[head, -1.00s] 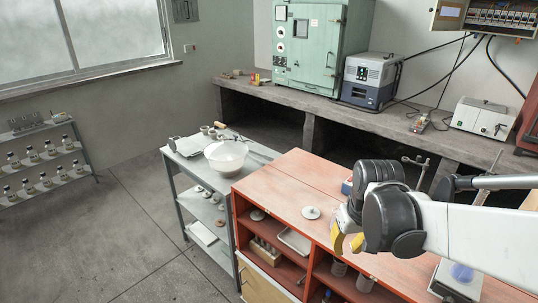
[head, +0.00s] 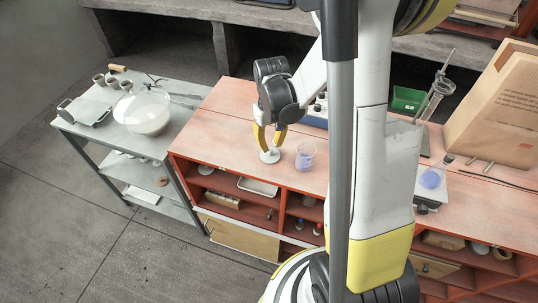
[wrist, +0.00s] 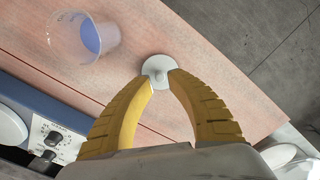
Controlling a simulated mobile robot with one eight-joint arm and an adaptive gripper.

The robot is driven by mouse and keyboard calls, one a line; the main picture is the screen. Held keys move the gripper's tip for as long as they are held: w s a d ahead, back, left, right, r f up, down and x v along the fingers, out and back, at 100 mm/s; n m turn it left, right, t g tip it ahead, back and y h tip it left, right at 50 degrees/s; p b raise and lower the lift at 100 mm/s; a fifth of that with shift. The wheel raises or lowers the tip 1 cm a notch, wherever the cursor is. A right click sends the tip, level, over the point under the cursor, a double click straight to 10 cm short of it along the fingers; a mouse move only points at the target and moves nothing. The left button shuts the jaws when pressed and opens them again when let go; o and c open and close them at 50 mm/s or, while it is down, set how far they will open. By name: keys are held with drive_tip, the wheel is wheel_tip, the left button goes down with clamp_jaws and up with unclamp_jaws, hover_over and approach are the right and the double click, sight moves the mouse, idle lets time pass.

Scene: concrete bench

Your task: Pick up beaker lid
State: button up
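The beaker lid (head: 270,156) is a small pale disc with a raised knob. It lies on the red-topped bench, and it also shows in the wrist view (wrist: 158,65). My gripper (head: 270,144) points down at it with its yellow fingers parted. In the wrist view my gripper (wrist: 161,80) has its fingertips on either side of the lid's knob, partly covering the near side of the disc. I cannot tell whether they touch it. A clear beaker with blue-violet contents (head: 305,156) stands just right of the lid, and the beaker (wrist: 88,38) is upper left in the wrist view.
A blue device with knobs (wrist: 45,137) is close beside my gripper.

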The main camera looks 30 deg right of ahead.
sight(270, 150)
drive_tip(key=f, duration=0.1)
drive_tip(key=f+b, duration=0.1)
drive_tip(key=f, duration=0.1)
drive_tip(key=f+b, duration=0.1)
drive_tip(key=f, duration=0.1)
drive_tip(key=shift+w+d+f, duration=0.1)
drive_tip(key=shift+w, duration=0.3)
clamp_jaws()
wheel_tip(270, 150, up, 13)
drive_tip(key=p, duration=0.5)
